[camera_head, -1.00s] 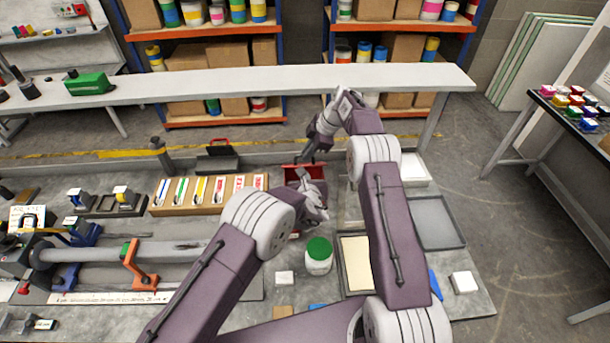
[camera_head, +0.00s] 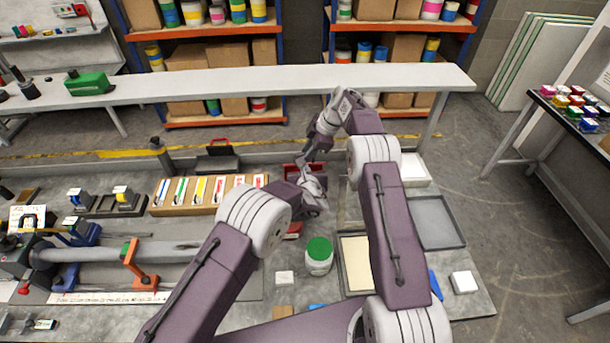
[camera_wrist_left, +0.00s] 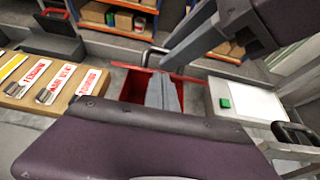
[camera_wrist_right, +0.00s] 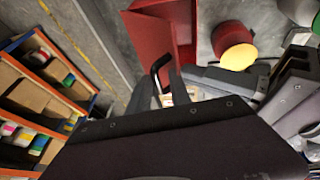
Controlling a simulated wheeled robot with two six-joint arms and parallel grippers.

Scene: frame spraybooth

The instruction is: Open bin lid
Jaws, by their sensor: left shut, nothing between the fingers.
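The red bin (camera_head: 291,172) stands at the middle back of the bench, partly hidden by my arms. It also shows in the left wrist view (camera_wrist_left: 131,86) and in the right wrist view (camera_wrist_right: 185,25), with a red panel and a black bent handle (camera_wrist_right: 154,72). I cannot tell how far the lid is raised. My right gripper (camera_head: 303,165) is over the bin. Its fingers (camera_wrist_right: 163,90) look apart, close to the handle; I cannot tell if they touch it. My left gripper (camera_head: 306,178) is shut and empty; its fingers (camera_wrist_left: 163,92) overlap the bin.
A wooden rack of labelled slots (camera_head: 205,197) is left of the bin. A green-lidded white jar (camera_head: 319,257) stands in front. Trays (camera_head: 437,222) lie on the right. A red tin (camera_wrist_right: 232,38) is near the bin. A long pale shelf (camera_head: 270,80) runs behind.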

